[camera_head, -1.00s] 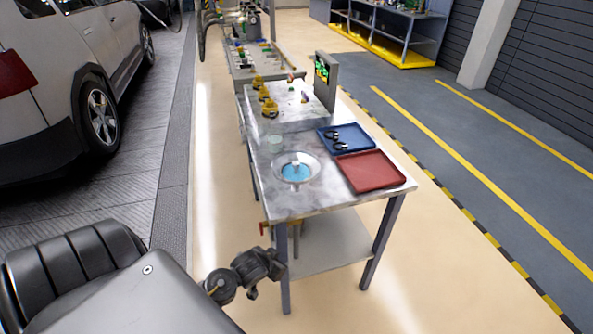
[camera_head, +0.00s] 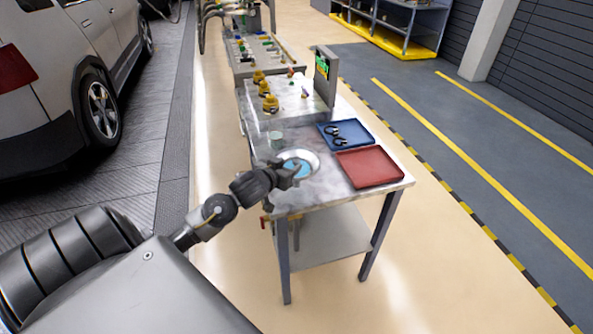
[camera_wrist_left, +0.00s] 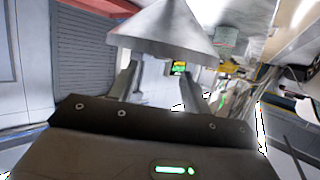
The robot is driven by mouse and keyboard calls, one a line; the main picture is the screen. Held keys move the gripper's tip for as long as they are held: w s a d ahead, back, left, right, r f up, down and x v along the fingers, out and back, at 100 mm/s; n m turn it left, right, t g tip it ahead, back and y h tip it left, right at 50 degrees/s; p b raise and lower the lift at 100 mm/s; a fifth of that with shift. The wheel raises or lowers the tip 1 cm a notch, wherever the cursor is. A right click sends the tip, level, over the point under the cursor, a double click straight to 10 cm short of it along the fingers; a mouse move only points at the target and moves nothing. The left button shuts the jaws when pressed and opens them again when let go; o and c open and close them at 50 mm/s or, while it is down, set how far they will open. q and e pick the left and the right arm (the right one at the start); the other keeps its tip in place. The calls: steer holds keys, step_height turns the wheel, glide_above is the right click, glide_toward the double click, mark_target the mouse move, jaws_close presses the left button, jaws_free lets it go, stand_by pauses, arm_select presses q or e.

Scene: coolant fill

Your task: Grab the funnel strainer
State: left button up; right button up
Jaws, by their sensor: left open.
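The funnel strainer (camera_head: 312,157) is a round silver funnel with a light blue inside. It sits at the near left part of the metal table. My left gripper (camera_head: 291,171) is over its near side and hides part of it in the head view. In the left wrist view the funnel (camera_wrist_left: 165,38) shows as a grey cone just beyond the fingertips. My left gripper (camera_wrist_left: 163,80) is open, its two fingers apart with nothing visible between them. I cannot tell whether the fingers touch the funnel. My right gripper is not in view.
A translucent cup (camera_head: 276,140) stands just behind the funnel. A red tray (camera_head: 370,168) and a blue tray (camera_head: 357,131) with black items lie to the right. Yellow-capped parts (camera_head: 265,89) and an upright panel with a green display (camera_head: 325,76) are farther back.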

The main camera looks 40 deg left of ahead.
mark_target(296, 159)
arm_select(q)
steer(key=shift+x, duration=0.75)
steer(key=shift+w, duration=0.1)
steer(key=shift+w+a+f+p, duration=0.1)
steer(key=shift+w+a+p, duration=0.1)
steer(key=shift+w+p, duration=0.15)
steer(key=p+x, duration=0.1)
steer(key=x, duration=0.3)
steer(key=shift+w+a+f, duration=0.1)
steer(key=shift+f, duration=0.1)
steer(key=c, duration=1)
jaws_close()
steer(key=shift+r, duration=0.15)
